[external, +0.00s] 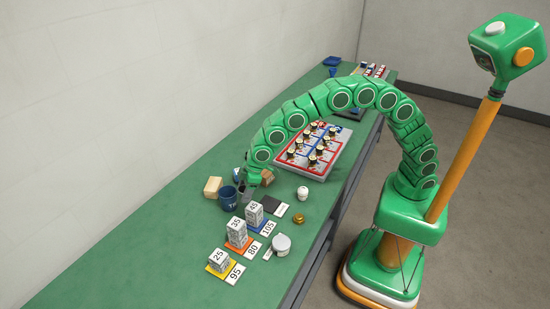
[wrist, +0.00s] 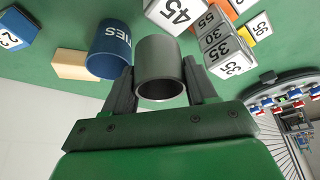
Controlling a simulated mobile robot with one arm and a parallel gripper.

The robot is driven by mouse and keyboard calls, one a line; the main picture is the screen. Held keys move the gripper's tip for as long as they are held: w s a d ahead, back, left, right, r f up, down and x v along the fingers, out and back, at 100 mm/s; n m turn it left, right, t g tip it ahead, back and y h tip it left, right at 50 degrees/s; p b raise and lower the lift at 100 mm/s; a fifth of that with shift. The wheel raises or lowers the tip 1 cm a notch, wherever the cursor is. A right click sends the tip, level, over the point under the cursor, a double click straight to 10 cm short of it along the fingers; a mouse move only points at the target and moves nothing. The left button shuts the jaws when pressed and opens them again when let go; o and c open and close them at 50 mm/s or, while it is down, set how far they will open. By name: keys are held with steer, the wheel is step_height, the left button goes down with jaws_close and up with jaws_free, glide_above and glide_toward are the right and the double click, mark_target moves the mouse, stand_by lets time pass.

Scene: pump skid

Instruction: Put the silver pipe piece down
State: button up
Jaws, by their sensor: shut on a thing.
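The silver pipe piece (wrist: 160,68) is a short, hollow grey cylinder with an open end facing the wrist camera. My gripper (wrist: 161,88) is shut on it, with one dark finger on each side. In the external view my gripper (external: 248,190) is low over the green bench, just right of a dark blue cup (external: 228,198). The pipe piece is small and partly hidden by the gripper there. I cannot tell whether it touches the bench top.
A wooden block (external: 213,187) stands beside the cup. Numbered grey blocks (external: 236,232) stand on coloured pads nearer the camera. A dark pad (external: 272,205), brass piece (external: 298,218) and white jar (external: 281,245) are to the right. A red-and-blue tray (external: 333,153) lies beyond.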

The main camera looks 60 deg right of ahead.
steer(key=shift+w+a+f, duration=0.1)
steer(key=shift+a, duration=0.5)
steer(key=shift+w+a+f, duration=1.35)
steer(key=shift+w+f, duration=0.25)
steer(key=shift+w, duration=0.15)
steer(key=shift+w+a+f, duration=1.3)
steer(key=shift+w+f, duration=0.3)
steer(key=shift+w, duration=0.15)
steer(key=shift+w+a+f, duration=1.35)
steer(key=shift+w+f, duration=0.25)
steer(key=shift+w, duration=0.15)
step_height(320, 180, down, 2)
steer(key=shift+a+f, duration=0.1)
steer(key=shift+f, duration=0.5)
steer(key=shift+w+f, duration=0.1)
steer(key=shift+f, duration=0.05)
steer(key=o, duration=1.2)
